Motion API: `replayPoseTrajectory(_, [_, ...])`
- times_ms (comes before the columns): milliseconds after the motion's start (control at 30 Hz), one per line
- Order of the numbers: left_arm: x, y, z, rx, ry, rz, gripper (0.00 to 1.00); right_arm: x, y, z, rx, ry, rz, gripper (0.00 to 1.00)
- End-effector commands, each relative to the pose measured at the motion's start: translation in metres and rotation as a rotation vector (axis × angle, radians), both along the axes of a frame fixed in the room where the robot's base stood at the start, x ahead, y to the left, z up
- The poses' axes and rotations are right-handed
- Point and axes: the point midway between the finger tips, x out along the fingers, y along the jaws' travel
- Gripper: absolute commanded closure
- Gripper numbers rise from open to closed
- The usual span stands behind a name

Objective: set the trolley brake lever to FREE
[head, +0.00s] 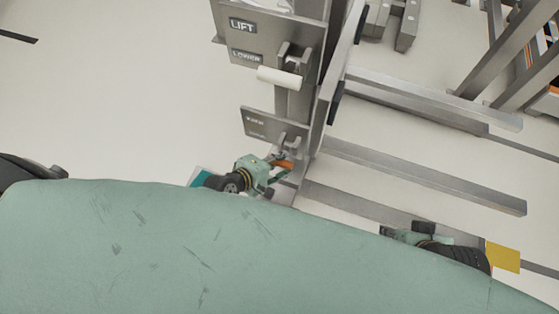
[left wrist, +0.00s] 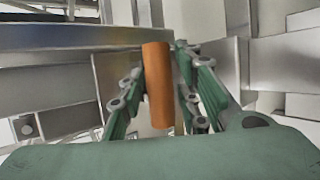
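The brake lever has an orange handle (head: 284,164) below a small grey label plate (head: 268,123) on the trolley; the plate's print is too small to read. My left gripper (head: 277,172) is at this handle. In the left wrist view the orange handle (left wrist: 158,85) stands between the two green fingers of my left gripper (left wrist: 162,75), with narrow gaps visible on both sides. The fingers look open around it. My right gripper (head: 400,237) is low on the right, partly hidden, away from the lever; its fingers are unclear.
A panel marked LIFT and LOWER (head: 262,40) with a white-handled lever (head: 279,77) is above the label plate. Grey metal rails (head: 420,175) run to the right. A yellow patch (head: 503,257) is at lower right. The floor on the left is mostly clear.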

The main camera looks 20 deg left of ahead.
Motion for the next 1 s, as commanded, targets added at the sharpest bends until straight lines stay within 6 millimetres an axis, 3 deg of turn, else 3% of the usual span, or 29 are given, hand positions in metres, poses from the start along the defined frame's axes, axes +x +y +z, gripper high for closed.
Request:
replayPoseTrajectory(467, [-0.004, 0.004, 0.003, 0.004, -0.004, -0.001, 0.6, 0.001, 0.0, 0.001, 0.001, -0.004, -0.001, 0.6])
replayPoseTrajectory(1000, [-0.075, 0.043, 0.055, 0.005, -0.002, -0.001, 0.6, 0.0, 0.0, 0.0, 0.0, -0.001, 0.0, 0.6])
